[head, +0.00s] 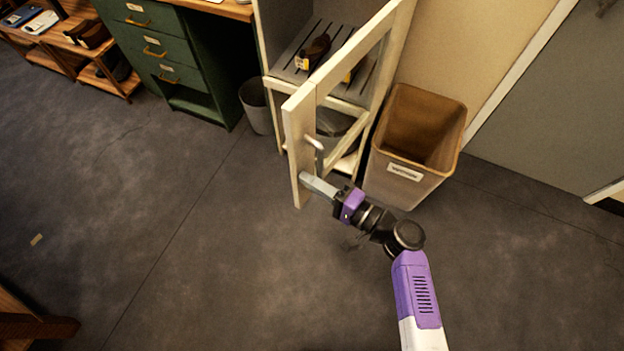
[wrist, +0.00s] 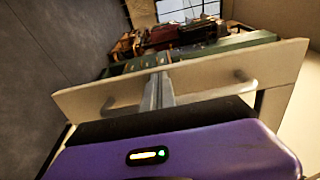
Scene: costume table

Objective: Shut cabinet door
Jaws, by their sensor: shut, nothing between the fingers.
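The cabinet (head: 272,65) is cream-coloured with slatted shelves and stands at the top middle of the head view. Its door (head: 299,122) is a cream frame with an open or glazed middle, and it stands swung open toward me. A handle (head: 317,150) is on the door's face. In the wrist view the door edge (wrist: 210,80) runs across the picture, with a handle (wrist: 235,82) at the right. My gripper (head: 305,179) is shut and empty, its tips at the lower part of the door; they appear to touch or nearly touch it. The wrist view also shows the fingers (wrist: 158,90) against the door.
A tan bin (head: 410,140) with a label stands right of the door, close to my arm. A grey bin (head: 257,105) and a green drawer desk (head: 165,50) are left of the cabinet.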

